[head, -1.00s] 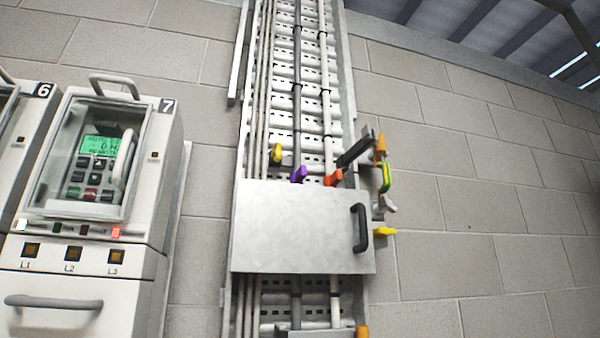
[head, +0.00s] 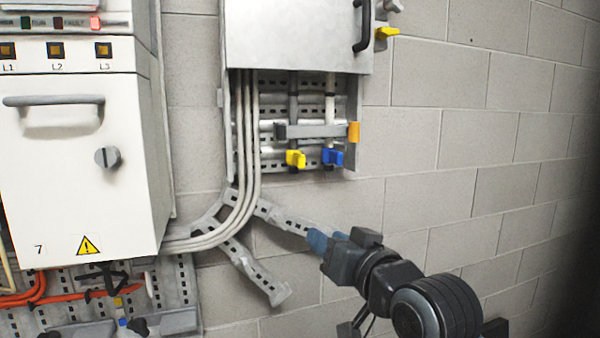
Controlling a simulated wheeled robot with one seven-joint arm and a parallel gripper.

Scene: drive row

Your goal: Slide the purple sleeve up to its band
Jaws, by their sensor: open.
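The purple sleeve and its band are not in the head view now; the ladder tray above the grey cover plate (head: 290,38) is out of the picture. Below the plate, a yellow sleeve (head: 295,159) sits on a dark grey cable and a blue sleeve (head: 332,157) on a white cable. My gripper (head: 318,241) has blue fingertips and is open, with nothing seen between them. It is in front of the wall, below these sleeves and apart from them.
The plate has a black handle (head: 363,25). A grey bar with an orange end (head: 354,132) crosses the tray above the lower sleeves. White cables (head: 243,150) bend left toward cabinet 7 (head: 75,160). The block wall at right is clear except for a yellow lever (head: 388,31).

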